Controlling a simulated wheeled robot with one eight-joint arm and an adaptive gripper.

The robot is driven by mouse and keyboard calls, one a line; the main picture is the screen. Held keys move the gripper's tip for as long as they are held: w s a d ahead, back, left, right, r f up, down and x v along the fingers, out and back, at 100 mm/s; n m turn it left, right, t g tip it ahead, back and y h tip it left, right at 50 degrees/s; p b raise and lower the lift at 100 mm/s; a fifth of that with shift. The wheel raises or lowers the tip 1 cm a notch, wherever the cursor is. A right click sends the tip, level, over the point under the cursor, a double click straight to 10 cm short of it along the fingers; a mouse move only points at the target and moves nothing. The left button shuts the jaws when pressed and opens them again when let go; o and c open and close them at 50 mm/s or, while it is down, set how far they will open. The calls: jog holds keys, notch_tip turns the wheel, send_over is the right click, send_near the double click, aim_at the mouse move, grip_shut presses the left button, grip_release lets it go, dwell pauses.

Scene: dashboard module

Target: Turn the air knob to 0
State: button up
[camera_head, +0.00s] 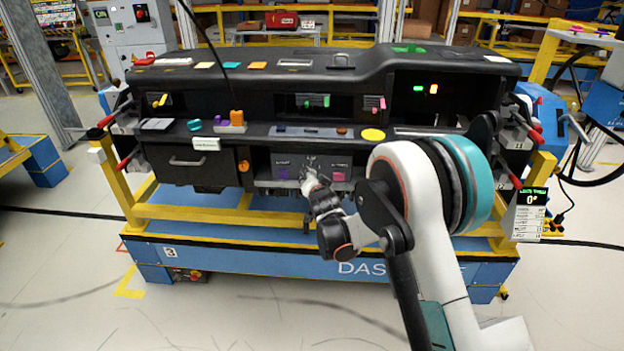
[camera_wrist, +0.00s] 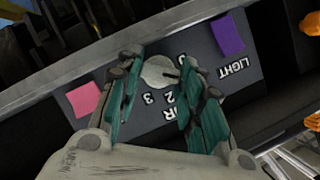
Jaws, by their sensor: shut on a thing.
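The air knob (camera_wrist: 158,72) is a round pale grey dial on a dark panel (camera_wrist: 205,75), which appears upside down in the wrist view. In the head view my gripper (camera_head: 309,182) is at the front of the lower middle panel (camera_head: 288,163), and the knob cannot be made out clearly there.
A pink square (camera_wrist: 86,99) and a purple square (camera_wrist: 228,37) flank the knob on the panel, with a LIGHT label near the purple one. A ledge (camera_head: 275,131) juts out above. A small display (camera_head: 531,197) at the right reads 0°.

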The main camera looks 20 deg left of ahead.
jog(key=shift+a+r+n+h, duration=0.1)
jog(key=shift+a+n+h, duration=0.05)
jog(key=shift+n+h, duration=0.9)
jog(key=shift+a+n+h, duration=0.15)
jog(key=shift+n+h, duration=0.5)
jog(key=shift+n, duration=0.7)
jog(key=o, duration=1.1)
jog(key=shift+c, duration=0.2)
jog(key=shift+s, duration=0.15)
jog(key=v, duration=1.2)
